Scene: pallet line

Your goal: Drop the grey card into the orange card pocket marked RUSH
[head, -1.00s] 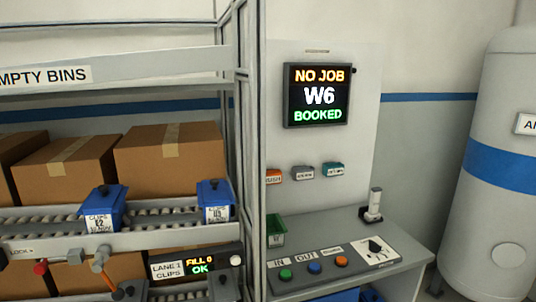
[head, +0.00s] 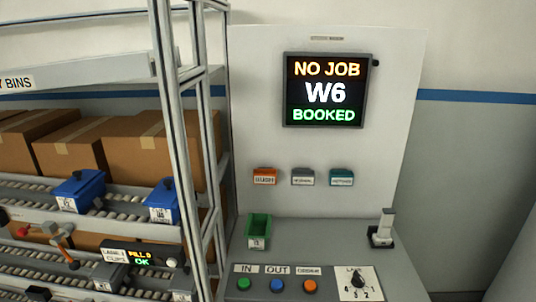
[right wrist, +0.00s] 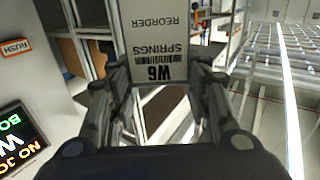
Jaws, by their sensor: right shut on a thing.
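The orange card pocket (head: 264,171) with a RUSH label is on the light grey panel in the head view, left-most of three pockets. An orange-bordered RUSH label also shows at the left of the right wrist view (right wrist: 15,48). My right gripper (right wrist: 158,88) is shut on a pale grey card (right wrist: 165,35), whose upside-down print reads W6, SPRINGS, REORDER. The card extends away from the fingers and is cut off by the top of the picture. Neither gripper shows in the head view.
Beside the orange pocket are a grey pocket (head: 303,177) and a teal pocket (head: 341,177). Above them a screen (head: 326,90) reads NO JOB, W6, BOOKED. Below, a desk (head: 330,242) carries a green bin (head: 258,231), buttons and a dial. A rack frame (head: 172,130) stands left.

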